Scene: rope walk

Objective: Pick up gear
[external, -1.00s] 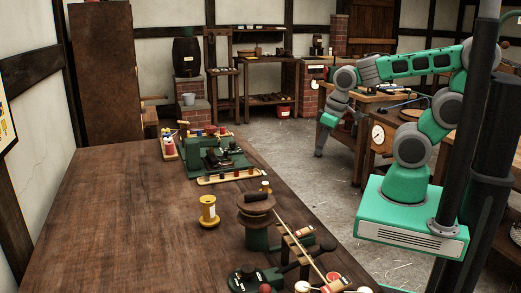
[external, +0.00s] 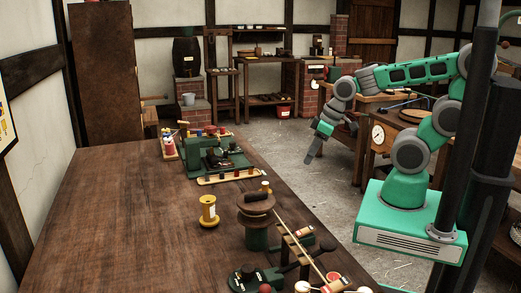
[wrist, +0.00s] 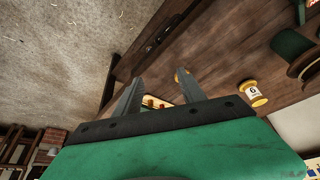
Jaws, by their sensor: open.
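I cannot make out a gear for certain in either view; any gear among the small parts on the table is too small to tell. My gripper (external: 311,158) hangs over the floor to the right of the long wooden table (external: 120,220), pointing down and slightly left. In the wrist view, its two fingers stand apart with nothing between them (wrist: 158,82). Beyond the fingers, a board with small red pegs (wrist: 151,101) is partly hidden by the gripper body.
The table holds a green machine (external: 212,158), a yellow spool (external: 208,211), a reel with brown discs (external: 257,210) and a green hand tool (external: 250,279). A clock (external: 379,137) stands right of my gripper. The table's left half is bare.

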